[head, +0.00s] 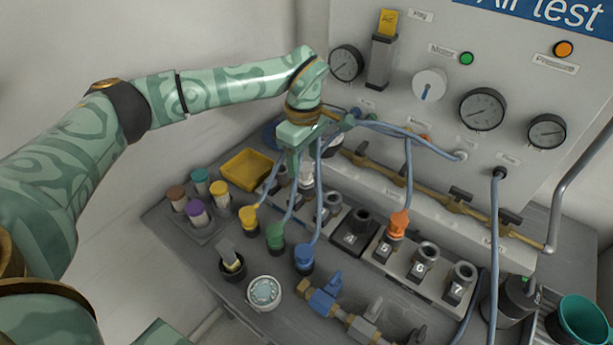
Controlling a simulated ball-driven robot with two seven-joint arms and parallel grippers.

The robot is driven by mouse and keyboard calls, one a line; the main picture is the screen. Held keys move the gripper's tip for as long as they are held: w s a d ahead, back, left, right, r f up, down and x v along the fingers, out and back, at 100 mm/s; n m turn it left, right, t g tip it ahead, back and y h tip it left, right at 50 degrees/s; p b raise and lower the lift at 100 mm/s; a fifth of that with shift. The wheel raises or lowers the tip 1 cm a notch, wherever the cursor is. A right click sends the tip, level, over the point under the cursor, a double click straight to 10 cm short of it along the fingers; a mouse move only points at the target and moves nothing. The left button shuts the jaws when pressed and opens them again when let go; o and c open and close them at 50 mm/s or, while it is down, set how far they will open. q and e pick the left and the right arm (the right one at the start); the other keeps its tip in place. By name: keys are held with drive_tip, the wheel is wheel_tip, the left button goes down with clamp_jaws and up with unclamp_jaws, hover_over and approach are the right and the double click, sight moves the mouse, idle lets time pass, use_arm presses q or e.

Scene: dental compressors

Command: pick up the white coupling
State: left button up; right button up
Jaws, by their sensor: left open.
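My left gripper (304,152) reaches in from the left and points down over the back row of sockets. It is open. A small whitish part (306,175), which looks like the white coupling, shows just below its fingers at the left end of the numbered socket row. The fingers and hanging hoses partly cover it, and I cannot tell whether the fingers are around it or only above it. My right gripper is not in view.
Yellow (249,218), green (275,237) and blue (304,258) couplings on hoses stand in front. An orange coupling (398,224) sits at socket 5. A yellow tray (246,169) and several coloured caps lie left. The gauge panel (430,60) rises behind.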

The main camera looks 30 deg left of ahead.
sight(306, 167)
use_arm(q)
drive_tip(key=f, duration=0.3)
drive_tip(key=shift+w+d+f+b, duration=0.2)
drive_tip(key=shift+f+b, duration=0.1)
drive_tip(key=shift+b, duration=0.1)
drive_tip(key=shift+r, duration=0.1)
drive_tip(key=shift+s, duration=0.1)
drive_tip(key=shift+c, duration=0.3)
